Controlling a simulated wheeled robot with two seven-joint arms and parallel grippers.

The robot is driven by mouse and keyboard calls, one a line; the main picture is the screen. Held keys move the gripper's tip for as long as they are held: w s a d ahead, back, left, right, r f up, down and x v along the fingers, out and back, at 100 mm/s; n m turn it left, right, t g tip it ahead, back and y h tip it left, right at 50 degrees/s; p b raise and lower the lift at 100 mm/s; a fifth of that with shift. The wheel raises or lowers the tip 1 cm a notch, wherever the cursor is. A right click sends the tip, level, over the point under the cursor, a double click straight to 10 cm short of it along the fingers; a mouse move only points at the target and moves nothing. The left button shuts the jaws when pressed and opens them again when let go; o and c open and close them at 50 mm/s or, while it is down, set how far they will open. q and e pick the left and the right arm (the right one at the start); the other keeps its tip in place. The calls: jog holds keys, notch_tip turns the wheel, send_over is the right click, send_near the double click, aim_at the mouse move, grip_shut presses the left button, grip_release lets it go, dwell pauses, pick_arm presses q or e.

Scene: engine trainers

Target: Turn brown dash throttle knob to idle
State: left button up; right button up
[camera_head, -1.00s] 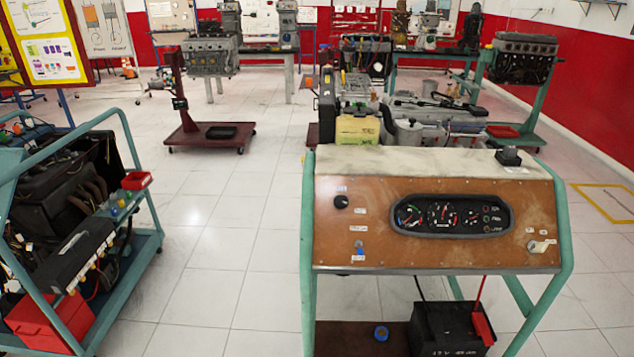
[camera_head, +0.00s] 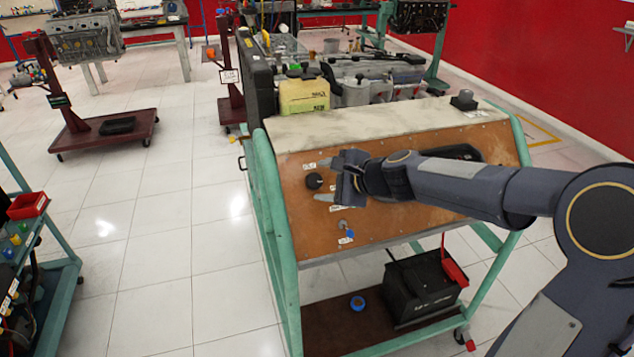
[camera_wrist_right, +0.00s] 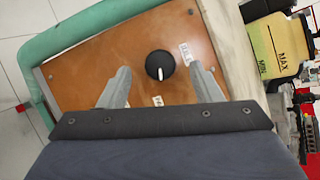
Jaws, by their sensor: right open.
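The brown dash panel (camera_head: 290,218) slopes on the front of a green-framed engine trainer. Its round black throttle knob (camera_head: 314,181) sits near the panel's upper left, with small white labels around it. In the right wrist view the knob (camera_wrist_right: 160,65) has a white pointer line aimed down the picture. My right gripper (camera_head: 333,180) reaches in from the right, in front of the panel. In the right wrist view its two fingers (camera_wrist_right: 158,88) are spread, one to each side of the knob, with no contact visible. My left gripper is not in view.
A key switch with a blue part (camera_head: 347,233) sits below the knob. My right arm covers most of the gauge cluster (camera_head: 465,153). A yellow fluid tank (camera_head: 304,96) stands behind the panel. A black battery (camera_head: 420,287) rests on the lower shelf.

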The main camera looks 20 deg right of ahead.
aim_at(314, 181)
jog(key=shift+x, duration=1.6)
jog(key=shift+c, duration=0.3)
